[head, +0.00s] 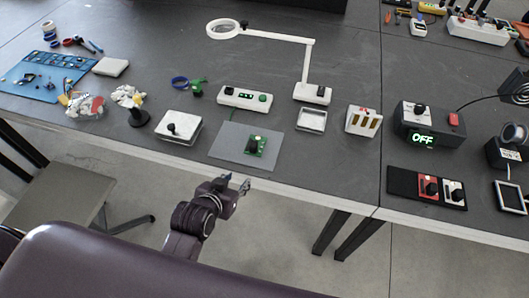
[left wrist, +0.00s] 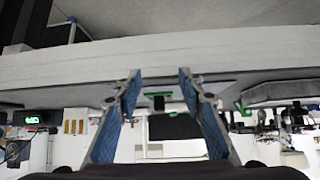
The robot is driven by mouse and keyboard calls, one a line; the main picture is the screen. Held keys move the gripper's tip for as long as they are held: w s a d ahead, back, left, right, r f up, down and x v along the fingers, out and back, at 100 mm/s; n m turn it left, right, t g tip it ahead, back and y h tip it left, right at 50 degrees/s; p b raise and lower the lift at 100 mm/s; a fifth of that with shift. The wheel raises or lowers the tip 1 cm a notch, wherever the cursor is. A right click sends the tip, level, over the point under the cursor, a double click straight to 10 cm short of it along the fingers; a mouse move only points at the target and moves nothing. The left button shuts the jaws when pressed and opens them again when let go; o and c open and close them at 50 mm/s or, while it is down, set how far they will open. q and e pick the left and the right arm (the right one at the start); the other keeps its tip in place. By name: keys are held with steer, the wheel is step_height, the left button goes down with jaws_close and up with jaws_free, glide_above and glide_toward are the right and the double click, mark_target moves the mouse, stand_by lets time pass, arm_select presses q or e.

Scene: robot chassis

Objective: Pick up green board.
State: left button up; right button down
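The small green board (head: 262,146) with a dark part on it lies on a flat grey mat (head: 227,146) near the table's front edge. My left gripper (head: 235,182) is in front of the table edge, nearer to me than the board and apart from it. Its two fingers are spread with nothing between them. In the left wrist view, which looks upside down, the open left gripper (left wrist: 160,88) frames a green strip, apparently the green board (left wrist: 158,94), beyond the table's pale edge. My right gripper is not in view.
A white box with a black knob (head: 178,128) stands left of the mat. A small white tray (head: 312,119) and a magnifier lamp base (head: 312,94) are behind right. A stool (head: 62,200) stands at left.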

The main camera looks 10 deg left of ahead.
mark_target(254, 143)
arm_select(q)
steer(key=w+r+t, duration=0.1)
steer(key=w, duration=0.1)
steer(key=w+r+t, duration=0.1)
steer(key=w+r, duration=0.1)
steer(key=w, duration=0.1)
steer(key=w+r+t, duration=0.1)
steer(key=w, duration=0.1)
steer(key=shift+w+d+r+n+t, duration=0.15)
steer(key=shift+w+d+n+t, duration=0.15)
steer(key=shift+d+n, duration=0.1)
steer(key=shift+d+p+x, duration=0.2)
steer(key=shift+p+x, duration=0.1)
steer(key=shift+x, duration=1.25)
steer(key=shift+d+p+x, duration=0.2)
steer(key=shift+p+x, duration=0.05)
steer(key=shift+x, duration=1.3)
steer(key=shift+w+f, duration=0.25)
steer(key=shift+w, duration=0.35)
steer(key=shift+r, duration=0.1)
jaws_close()
